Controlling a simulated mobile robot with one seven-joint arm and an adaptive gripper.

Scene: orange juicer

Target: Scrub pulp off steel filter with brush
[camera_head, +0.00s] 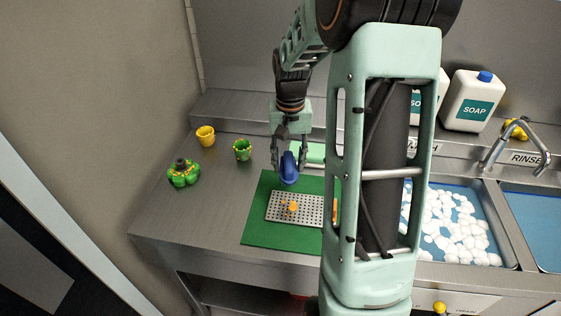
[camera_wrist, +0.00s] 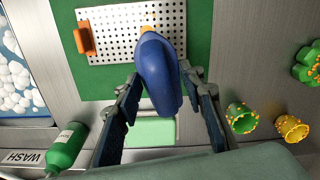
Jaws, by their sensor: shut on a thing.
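The steel filter (camera_head: 276,210) is a flat perforated plate lying on a green mat (camera_head: 260,236). It also shows at the top of the wrist view (camera_wrist: 112,45). An orange lump of pulp (camera_head: 293,206) sits near its middle, partly covered by the blue tool in the wrist view. My gripper (camera_head: 289,158) is shut on a blue rounded tool (camera_head: 289,168), which looks like the brush. In the wrist view the blue tool (camera_wrist: 160,70) stands between both fingers. Its bristles are hidden. It is near the filter's back edge; I cannot tell whether it touches.
An orange block (camera_wrist: 85,38) is at the filter's end. A pale green block (camera_wrist: 152,130) and a green bottle (camera_wrist: 66,147) are behind the mat. Green (camera_head: 243,149) and yellow (camera_head: 205,135) cups and a green lobed object (camera_head: 184,173) stand left. A sink (camera_head: 450,225) with white pieces is right.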

